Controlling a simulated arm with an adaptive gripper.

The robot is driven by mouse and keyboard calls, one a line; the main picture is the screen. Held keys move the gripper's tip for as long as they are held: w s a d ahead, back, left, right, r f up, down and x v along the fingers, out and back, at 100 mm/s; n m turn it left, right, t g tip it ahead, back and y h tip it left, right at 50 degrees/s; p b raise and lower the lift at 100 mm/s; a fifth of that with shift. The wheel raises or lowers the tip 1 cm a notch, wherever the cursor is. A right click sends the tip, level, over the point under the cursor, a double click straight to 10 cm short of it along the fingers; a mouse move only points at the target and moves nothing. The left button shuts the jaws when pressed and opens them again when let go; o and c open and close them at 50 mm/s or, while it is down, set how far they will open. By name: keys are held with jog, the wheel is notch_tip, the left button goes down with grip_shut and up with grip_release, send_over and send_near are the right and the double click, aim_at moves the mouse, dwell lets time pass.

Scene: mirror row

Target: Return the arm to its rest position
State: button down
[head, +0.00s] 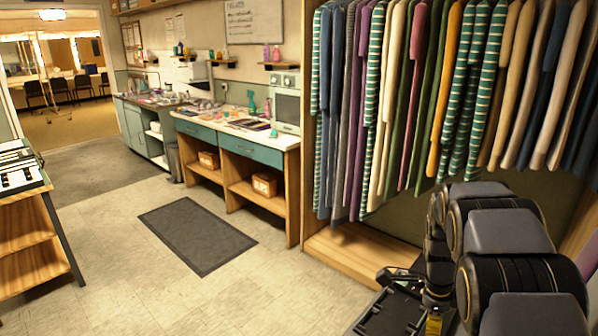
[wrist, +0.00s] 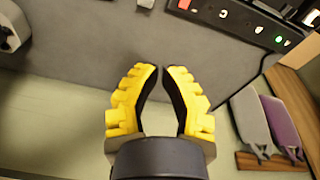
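My arm is folded at the lower right of the head view, in front of the clothes rack. A yellow part of my gripper (head: 433,325) shows there at the bottom edge, mostly hidden by the arm. In the wrist view my gripper (wrist: 161,70) shows two yellow fingers with black inner pads. The fingertips lean inward with a narrow gap between them, and nothing is held.
Hanging clothes (head: 410,90) fill the rack on the right, close to my arm, above its wooden base (head: 355,248). A counter (head: 245,135) runs along the back wall. A dark mat (head: 198,236) lies on open floor. A shelf unit (head: 35,240) stands left.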

jog(key=s+a+r+n, duration=0.9)
jog(key=s+a+n, duration=0.2)
jog(key=s+n, duration=0.2)
jog(key=s+a+n, duration=0.3)
jog(key=s+n, duration=0.2)
jog(key=s, duration=0.1)
jog(key=s+a+r+n+y, duration=0.1)
jog(key=s+a+n, duration=0.2)
jog(key=s+n, duration=0.3)
jog(key=shift+s+n+g, duration=0.3)
jog(key=shift+s, duration=0.4)
